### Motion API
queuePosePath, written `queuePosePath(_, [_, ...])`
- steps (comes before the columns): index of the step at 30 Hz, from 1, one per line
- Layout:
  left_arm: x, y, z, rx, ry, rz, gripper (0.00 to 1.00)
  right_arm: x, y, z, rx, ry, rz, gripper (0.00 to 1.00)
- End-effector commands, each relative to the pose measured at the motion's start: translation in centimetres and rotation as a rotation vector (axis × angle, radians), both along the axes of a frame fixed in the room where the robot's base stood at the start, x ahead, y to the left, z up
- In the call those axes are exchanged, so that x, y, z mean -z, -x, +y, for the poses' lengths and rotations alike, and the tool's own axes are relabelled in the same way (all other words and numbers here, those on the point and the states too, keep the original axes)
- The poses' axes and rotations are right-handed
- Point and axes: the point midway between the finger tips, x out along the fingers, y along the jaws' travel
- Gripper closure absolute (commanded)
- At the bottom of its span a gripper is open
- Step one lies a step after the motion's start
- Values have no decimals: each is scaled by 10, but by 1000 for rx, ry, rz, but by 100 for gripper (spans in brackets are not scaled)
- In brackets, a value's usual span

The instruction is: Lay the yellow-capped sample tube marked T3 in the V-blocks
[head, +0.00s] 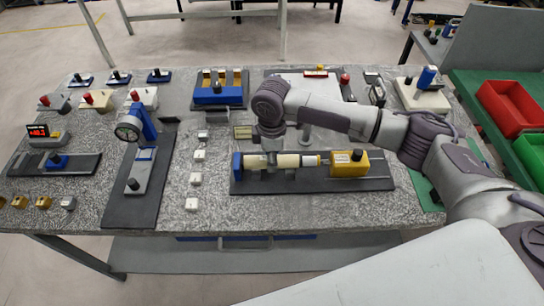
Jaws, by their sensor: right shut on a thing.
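My right gripper (271,158) reaches down from behind and is shut on the tube's left half. My left gripper is out of view.
Small white blocks (197,155) stand in a row to the left. A dial gauge on a blue stand (145,122) is further left. A blue rack (219,95) stands behind. Red (512,105) and green bins are at the far right. The front table strip is clear.

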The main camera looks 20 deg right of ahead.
Motion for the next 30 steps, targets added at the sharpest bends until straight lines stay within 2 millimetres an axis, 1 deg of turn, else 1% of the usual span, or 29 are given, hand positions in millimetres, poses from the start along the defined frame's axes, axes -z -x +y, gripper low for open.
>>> queuePosePath(19, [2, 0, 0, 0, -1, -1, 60, 12, 0, 0, 0, -2, -1, 100])
queuePosePath(20, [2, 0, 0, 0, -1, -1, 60, 12, 0, 1, 0, -2, -2, 60])
queuePosePath(21, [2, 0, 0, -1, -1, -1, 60, 12, 0, 1, 0, -2, -2, 54])
queuePosePath(25, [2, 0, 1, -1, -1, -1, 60, 12, 0, 0, 0, -1, -1, 33])
queuePosePath(30, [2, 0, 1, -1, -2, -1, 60, 12, 0, 0, 0, -1, 0, 33])
